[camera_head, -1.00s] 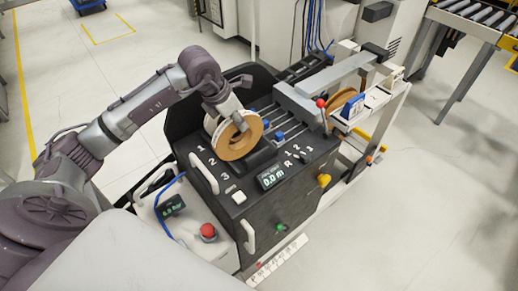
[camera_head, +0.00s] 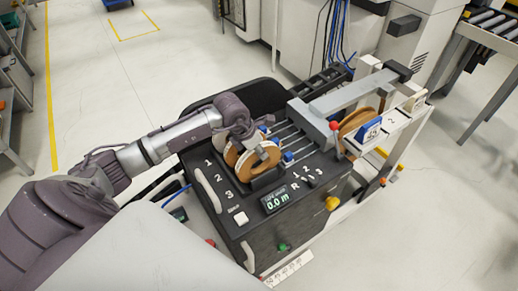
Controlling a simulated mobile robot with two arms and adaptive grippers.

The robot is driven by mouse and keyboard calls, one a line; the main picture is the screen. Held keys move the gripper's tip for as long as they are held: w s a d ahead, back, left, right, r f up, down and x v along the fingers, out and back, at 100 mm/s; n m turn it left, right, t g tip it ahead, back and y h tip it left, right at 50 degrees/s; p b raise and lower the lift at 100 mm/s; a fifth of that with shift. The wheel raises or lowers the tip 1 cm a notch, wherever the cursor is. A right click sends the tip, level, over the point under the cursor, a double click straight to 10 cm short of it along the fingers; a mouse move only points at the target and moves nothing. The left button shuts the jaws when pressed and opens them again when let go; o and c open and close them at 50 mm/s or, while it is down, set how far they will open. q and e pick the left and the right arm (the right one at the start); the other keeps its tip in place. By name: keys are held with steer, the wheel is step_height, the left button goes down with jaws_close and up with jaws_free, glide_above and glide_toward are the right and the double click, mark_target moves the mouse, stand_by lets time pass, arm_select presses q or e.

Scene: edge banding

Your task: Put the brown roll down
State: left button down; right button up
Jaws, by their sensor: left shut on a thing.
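A brown roll (camera_head: 265,166) with a pale rim and a hole in its middle stands upright at the rack on top of the black machine (camera_head: 300,218). A second brown roll (camera_head: 231,155) shows just behind and left of it, partly hidden. My left gripper (camera_head: 246,138) is at the upper edge of these rolls, shut on a brown roll; its fingertips are mostly hidden. Whether the held roll touches the rack cannot be told. My right gripper is not in view.
Another brown roll (camera_head: 357,123) stands by a blue block at the machine's right side, under a grey beam (camera_head: 350,95). A display (camera_head: 279,200) reading 0.0 m, knobs and a white handle (camera_head: 207,191) are on the near side. Blue clips (camera_head: 288,156) sit along the rails.

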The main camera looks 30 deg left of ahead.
arm_select(q)
steer(key=shift+f, duration=0.2)
steer(key=shift+f+b, duration=0.25)
steer(key=shift+b, duration=0.05)
steer(key=c, duration=1.4)
jaws_free()
steer(key=shift+f, duration=0.1)
steer(key=o, duration=0.5)
steer(key=shift+s, duration=0.1)
steer(key=shift+c, duration=0.2)
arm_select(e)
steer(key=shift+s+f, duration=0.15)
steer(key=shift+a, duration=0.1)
